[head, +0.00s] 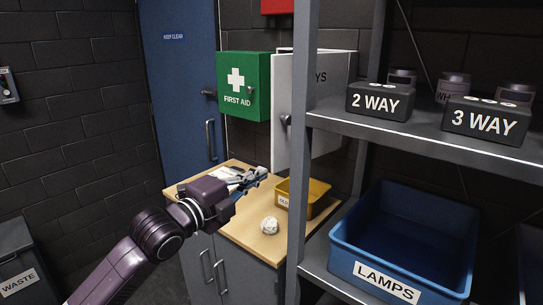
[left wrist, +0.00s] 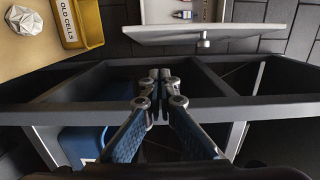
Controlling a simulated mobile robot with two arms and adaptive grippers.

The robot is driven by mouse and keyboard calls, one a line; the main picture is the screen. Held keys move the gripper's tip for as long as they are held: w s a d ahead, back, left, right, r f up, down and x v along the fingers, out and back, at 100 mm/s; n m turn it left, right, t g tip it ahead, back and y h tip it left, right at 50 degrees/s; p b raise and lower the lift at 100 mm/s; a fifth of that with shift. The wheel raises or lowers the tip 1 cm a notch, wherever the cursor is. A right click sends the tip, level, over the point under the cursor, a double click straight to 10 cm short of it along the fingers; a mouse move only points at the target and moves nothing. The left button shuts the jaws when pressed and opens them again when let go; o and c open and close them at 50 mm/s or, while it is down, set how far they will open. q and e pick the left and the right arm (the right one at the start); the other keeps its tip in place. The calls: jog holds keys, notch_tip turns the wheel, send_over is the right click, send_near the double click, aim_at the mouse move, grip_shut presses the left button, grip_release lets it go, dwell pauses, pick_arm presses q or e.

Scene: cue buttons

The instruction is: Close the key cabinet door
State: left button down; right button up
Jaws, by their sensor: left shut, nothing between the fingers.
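The key cabinet is white and hangs on the back wall right of the first aid box. Its door (head: 290,85) stands ajar, with a knob (head: 285,120) near its left edge; a shelf post hides part of its lettering. In the left wrist view the door (left wrist: 165,35) stands out from the cabinet body (left wrist: 225,10), and small items show inside. My left gripper (head: 262,172) is shut and empty, above the counter and below the door in the head view. Its closed fingertips (left wrist: 160,75) show in the left wrist view, apart from the door. My right gripper is not in view.
A grey shelf rack (head: 460,140) with switch boxes and a blue lamps bin (head: 385,275) stands at the right. A yellow tray (head: 318,190) and a crumpled white ball (head: 269,226) are on the wooden counter (head: 245,232). A green first aid box (head: 255,110) hangs left of the cabinet.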

pick_arm(q)
jog(key=w+d+p, duration=0.3)
jog(key=w+p, duration=0.2)
jog(key=w, duration=0.6)
jog(key=shift+r, duration=0.15)
jog(key=shift+w, duration=0.1)
